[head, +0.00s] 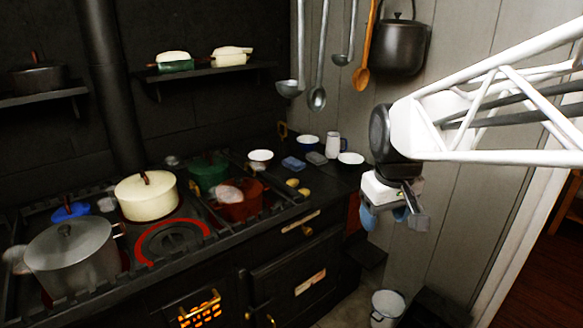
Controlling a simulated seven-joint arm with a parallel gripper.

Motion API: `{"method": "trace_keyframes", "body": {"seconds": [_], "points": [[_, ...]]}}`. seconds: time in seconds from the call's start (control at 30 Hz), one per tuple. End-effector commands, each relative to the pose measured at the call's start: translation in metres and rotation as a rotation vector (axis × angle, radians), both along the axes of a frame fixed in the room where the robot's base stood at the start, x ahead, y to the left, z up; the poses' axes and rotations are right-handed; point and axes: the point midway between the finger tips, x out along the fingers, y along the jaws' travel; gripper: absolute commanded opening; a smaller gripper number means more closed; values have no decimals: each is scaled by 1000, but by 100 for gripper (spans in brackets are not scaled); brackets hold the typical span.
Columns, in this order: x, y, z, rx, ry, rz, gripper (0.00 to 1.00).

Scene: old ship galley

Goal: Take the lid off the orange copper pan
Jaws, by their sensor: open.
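The orange copper pan (243,209) stands on the right part of the stove top. It looks reddish-brown and is partly behind the front rail. A pale pinkish rounded thing (228,194) shows at its upper left; I cannot tell if it is the lid. My gripper (388,222) hangs at the right with blue fingertips pointing down. It is open and empty, well to the right of the pan and apart from it, past the stove's right end.
A green pot (207,172) stands just behind the pan. A cream pot (147,197) and a large grey pot (72,260) stand farther left. Ladles (318,98) hang above.

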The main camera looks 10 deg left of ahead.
Motion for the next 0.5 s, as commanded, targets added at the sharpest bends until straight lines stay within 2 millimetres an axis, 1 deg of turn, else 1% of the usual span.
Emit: {"method": "trace_keyframes", "body": {"seconds": [0.03, 0.1, 0.27, 0.5], "points": [[12, 7, 1, -4, 7, 26, 63], [28, 16, 2, -9, 13, 65, 63], [63, 38, 3, -21, 27, 156, 63], [114, 76, -1, -39, 51, 291, 63]]}}
